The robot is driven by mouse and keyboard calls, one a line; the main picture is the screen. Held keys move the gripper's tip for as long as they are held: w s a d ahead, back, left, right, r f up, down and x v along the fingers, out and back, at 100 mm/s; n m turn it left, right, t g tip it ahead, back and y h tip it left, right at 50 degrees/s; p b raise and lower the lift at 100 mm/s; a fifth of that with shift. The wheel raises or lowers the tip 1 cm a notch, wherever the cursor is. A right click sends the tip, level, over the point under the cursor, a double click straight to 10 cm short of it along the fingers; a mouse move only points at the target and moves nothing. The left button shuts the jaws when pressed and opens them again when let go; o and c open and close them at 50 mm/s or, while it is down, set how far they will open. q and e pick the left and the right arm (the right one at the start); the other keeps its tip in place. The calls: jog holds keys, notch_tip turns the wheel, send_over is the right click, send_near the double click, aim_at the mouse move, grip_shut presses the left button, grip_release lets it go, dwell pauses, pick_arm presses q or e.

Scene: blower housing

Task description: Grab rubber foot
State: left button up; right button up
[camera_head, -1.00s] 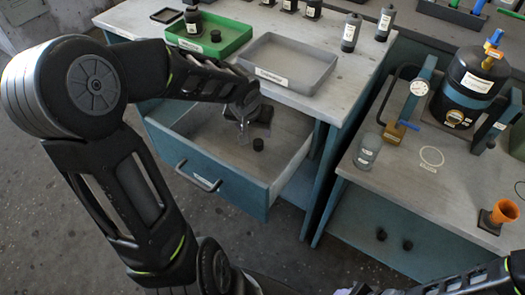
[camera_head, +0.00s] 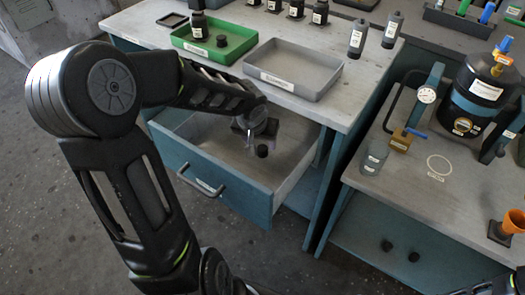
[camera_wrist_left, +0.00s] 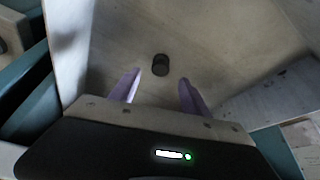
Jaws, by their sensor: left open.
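A rubber foot (camera_head: 262,151), a small black cylinder, stands on the floor of the open drawer (camera_head: 222,199). It also shows in the left wrist view (camera_wrist_left: 160,65), slightly beyond the fingertips and in line with the gap between them. My left gripper (camera_wrist_left: 160,78) is open and empty, with one pale purple finger on either side of the gap. In the head view my left gripper (camera_head: 252,142) is inside the drawer, close beside the foot and partly hidden by its own wrist.
The drawer's walls surround my left gripper. Above it, the bench carries a green tray (camera_head: 190,51) with a black piece (camera_head: 221,41) and a grey tray (camera_head: 317,91). Two small black pieces (camera_head: 387,245) (camera_head: 413,256) lie on the lower right shelf.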

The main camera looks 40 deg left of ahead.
aim_at(262, 148)
pick_arm(q)
jog(key=shift+f, duration=0.1)
jog(key=b+x, duration=0.1)
jog(key=x, duration=0.4)
jog(key=shift+c, duration=0.3)
grip_shut()
dwell(0.6)
